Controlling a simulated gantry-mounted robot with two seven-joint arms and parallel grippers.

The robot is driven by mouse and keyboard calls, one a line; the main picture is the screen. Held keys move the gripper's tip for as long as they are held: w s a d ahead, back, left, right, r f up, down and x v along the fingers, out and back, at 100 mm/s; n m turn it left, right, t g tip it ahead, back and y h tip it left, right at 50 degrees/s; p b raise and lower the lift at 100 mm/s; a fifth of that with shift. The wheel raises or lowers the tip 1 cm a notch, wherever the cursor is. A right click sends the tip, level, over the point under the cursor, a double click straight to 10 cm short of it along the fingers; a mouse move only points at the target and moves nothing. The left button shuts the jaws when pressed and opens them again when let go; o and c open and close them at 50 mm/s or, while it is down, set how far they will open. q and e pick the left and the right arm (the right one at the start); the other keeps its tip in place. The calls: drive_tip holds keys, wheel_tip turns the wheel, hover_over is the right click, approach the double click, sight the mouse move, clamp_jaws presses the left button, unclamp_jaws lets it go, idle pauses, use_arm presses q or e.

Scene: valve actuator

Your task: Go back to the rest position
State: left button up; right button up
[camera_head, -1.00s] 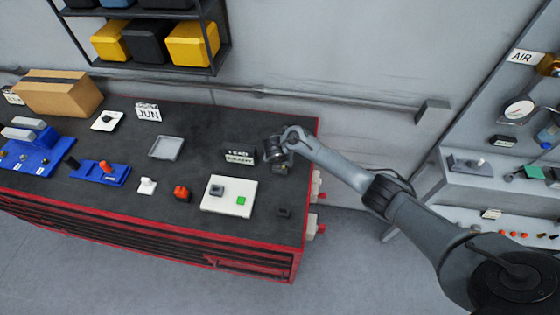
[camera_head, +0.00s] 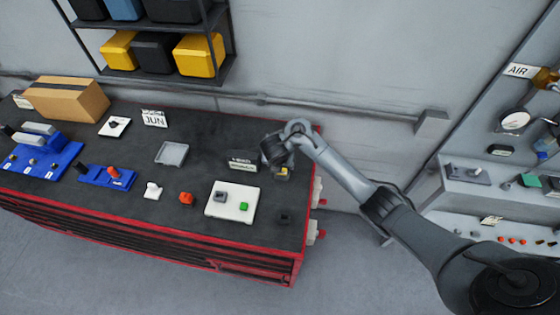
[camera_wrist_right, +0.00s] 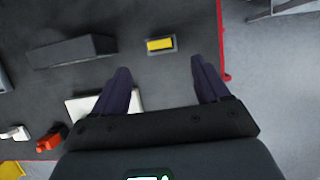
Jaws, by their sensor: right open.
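My right arm comes in from the right in the head view, and its gripper (camera_head: 276,158) is over the far right end of the black bench top (camera_head: 120,185). The wrist view shows its two dark fingers apart with nothing between them, so the right gripper (camera_wrist_right: 160,66) is open and empty. A small yellow-topped piece (camera_wrist_right: 160,44) lies on the bench just beyond the fingertips; it also shows beside the gripper in the head view (camera_head: 283,172). My left gripper is not in view.
A cardboard box (camera_head: 68,99) stands at left. A panel (camera_head: 485,180) stands at right, with open floor between.

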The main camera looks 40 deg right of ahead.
idle(0.3)
drive_tip(key=s+a+f+m+y, duration=0.2)
drive_tip(key=s+a+f+m, duration=0.2)
drive_tip(key=s+a+m, duration=0.75)
drive_tip(key=s+r+m, duration=0.3)
drive_tip(key=s+m, duration=0.3)
drive_tip(key=s, duration=0.3)
drive_tip(key=s+a+r+m+y, duration=0.1)
drive_tip(key=s+r+m, duration=0.3)
drive_tip(key=s, duration=0.5)
drive_tip(key=m, duration=0.2)
drive_tip(key=shift+s+r+m+t+y, duration=0.3)
drive_tip(key=shift+s+m, duration=0.05)
drive_tip(key=shift+s, duration=0.05)
